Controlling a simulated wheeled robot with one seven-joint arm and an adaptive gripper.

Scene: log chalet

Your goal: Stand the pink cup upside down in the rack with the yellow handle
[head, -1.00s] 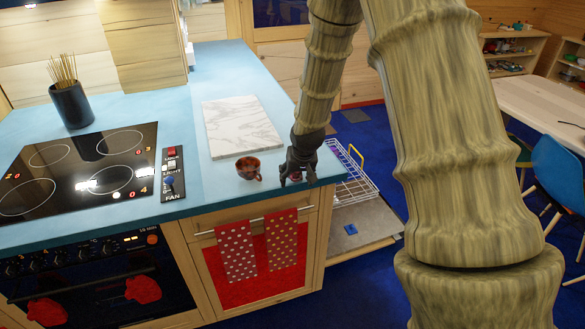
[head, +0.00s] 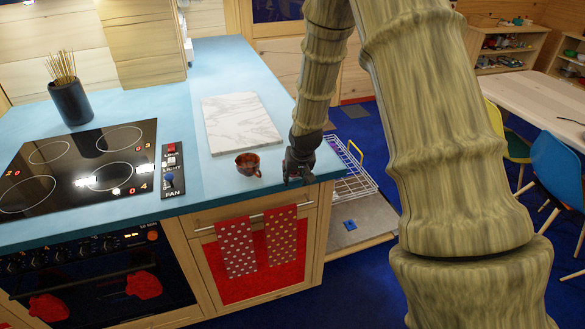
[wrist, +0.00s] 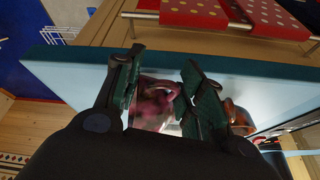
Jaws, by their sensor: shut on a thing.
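My gripper (head: 299,174) points down at the counter's front right corner. In the wrist view, its two dark green fingers (wrist: 161,92) are closed on the pink cup (wrist: 157,103), a shiny pink piece between them. In the head view the cup is hidden by the gripper. Whether it touches the counter I cannot tell. The white wire rack (head: 352,186) with the yellow handle (head: 356,152) is pulled out low, right of the counter and below its top. The rack's corner also shows at the upper left of the wrist view (wrist: 58,32).
A brown-red cup (head: 248,165) stands on the blue counter (head: 222,77), just left of my gripper. A marble board (head: 240,123) lies behind it. The stove (head: 85,165) is on the left. A blue piece (head: 350,225) lies on the grey panel below the rack.

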